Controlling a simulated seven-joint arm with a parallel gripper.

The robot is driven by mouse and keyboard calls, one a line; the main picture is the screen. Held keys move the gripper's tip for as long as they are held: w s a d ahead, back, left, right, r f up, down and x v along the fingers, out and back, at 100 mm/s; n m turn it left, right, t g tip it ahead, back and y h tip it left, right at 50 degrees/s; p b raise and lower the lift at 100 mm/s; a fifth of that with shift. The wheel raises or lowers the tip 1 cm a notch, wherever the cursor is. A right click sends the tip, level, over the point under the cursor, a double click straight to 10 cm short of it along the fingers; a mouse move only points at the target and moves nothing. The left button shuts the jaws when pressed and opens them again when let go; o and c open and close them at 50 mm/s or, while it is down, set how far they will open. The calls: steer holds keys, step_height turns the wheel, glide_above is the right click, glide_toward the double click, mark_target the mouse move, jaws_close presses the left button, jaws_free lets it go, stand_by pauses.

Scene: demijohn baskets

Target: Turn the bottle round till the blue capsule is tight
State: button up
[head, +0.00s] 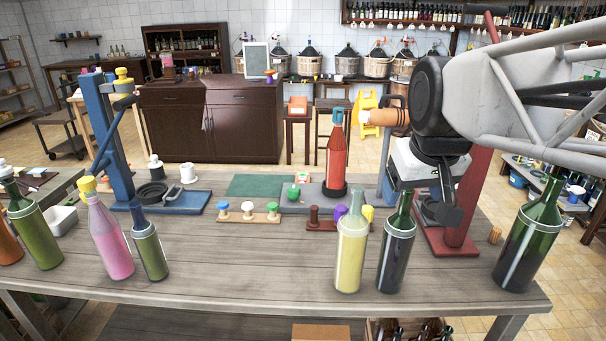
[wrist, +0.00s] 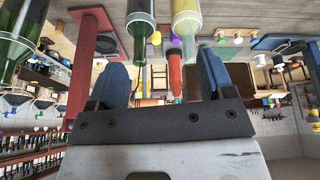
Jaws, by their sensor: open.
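The red bottle (head: 336,160) stands upright on a dark round base on a grey board (head: 305,196), towards the back of the table. The blue capsule (head: 338,115) is at its top; I cannot tell how tightly it sits. My gripper (head: 443,208) is right of the bottle in the head view, apart from it. In the wrist view, my gripper (wrist: 162,65) has its two blue fingers wide apart, with nothing held between them. The red bottle (wrist: 175,72) shows beyond the gap, upside down, nearer the right finger. Its top is hard to make out there.
A yellow bottle (head: 351,250) and a dark bottle (head: 396,250) stand in front of the red bottle. A green bottle (head: 530,240) is at the right. A red stand (head: 466,200) and a blue stand (head: 120,140) flank the area. The front middle of the table is clear.

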steer(key=w+a+n+g, duration=0.15)
steer(key=w+a, duration=0.25)
steer(key=w, duration=1)
steer(key=n+g, duration=0.3)
steer(key=n, duration=0.3)
glide_above(294, 188)
steer(key=shift+m, duration=0.25)
steer(key=f, duration=1.5)
steer(key=s+f, duration=0.1)
steer(key=f, duration=0.7)
steer(key=shift+d, duration=0.15)
steer(key=shift+w+a+f, duration=0.25)
steer(key=shift+w+f, duration=0.1)
steer(key=shift+f, duration=0.05)
steer(key=shift+f, duration=0.15)
steer(key=shift+f, duration=3.75)
steer(key=shift+c, duration=0.2)
